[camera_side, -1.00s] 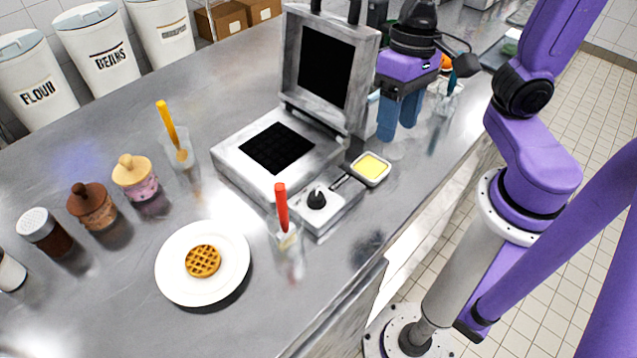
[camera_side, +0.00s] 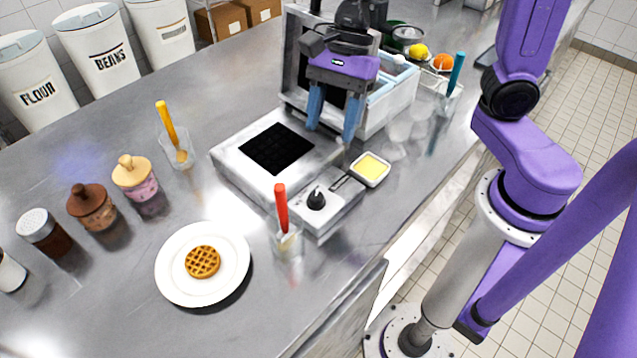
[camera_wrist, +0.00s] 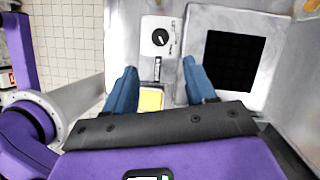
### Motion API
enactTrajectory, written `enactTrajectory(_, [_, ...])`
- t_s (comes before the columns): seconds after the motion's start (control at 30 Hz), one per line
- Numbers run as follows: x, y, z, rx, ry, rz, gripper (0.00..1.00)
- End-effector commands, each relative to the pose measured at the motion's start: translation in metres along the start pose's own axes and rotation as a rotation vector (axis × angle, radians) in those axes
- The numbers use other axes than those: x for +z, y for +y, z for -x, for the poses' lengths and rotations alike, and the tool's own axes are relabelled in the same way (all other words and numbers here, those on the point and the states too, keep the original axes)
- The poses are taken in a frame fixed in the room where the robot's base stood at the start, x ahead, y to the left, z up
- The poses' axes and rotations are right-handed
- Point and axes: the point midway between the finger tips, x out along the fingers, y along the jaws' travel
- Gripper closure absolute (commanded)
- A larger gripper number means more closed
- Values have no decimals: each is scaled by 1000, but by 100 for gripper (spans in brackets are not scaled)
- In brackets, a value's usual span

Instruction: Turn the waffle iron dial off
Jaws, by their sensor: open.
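The waffle iron (camera_side: 240,158) stands open on the counter, its lid raised and its dark grid plate empty. Its black dial (camera_side: 316,199) sits on the light control box at the front right corner. The dial also shows in the wrist view (camera_wrist: 160,37), with a white pointer line set at a slant. My gripper (camera_side: 331,136) is open and empty, with blue fingers pointing down in front of the raised lid. In the wrist view my gripper (camera_wrist: 168,88) has its fingers apart, and the dial lies beyond them, untouched.
A square dish of yellow batter or butter (camera_side: 371,168) sits beside the control box. A cup with a red-handled tool (camera_side: 287,240) stands close to the dial. A waffle (camera_side: 203,262) lies on a white plate (camera_side: 172,283).

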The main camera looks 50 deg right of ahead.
Motion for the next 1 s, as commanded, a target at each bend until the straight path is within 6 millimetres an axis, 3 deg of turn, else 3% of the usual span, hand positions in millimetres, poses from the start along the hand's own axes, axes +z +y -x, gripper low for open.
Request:
enactTrajectory(0.2, [-1,2,-42,6,5,-1,44])
enactTrajectory(0.6, [-2,1,-100,3,5,-1,44])
enactTrajectory(1.0, [0,0,-125,-2,2,2,44])
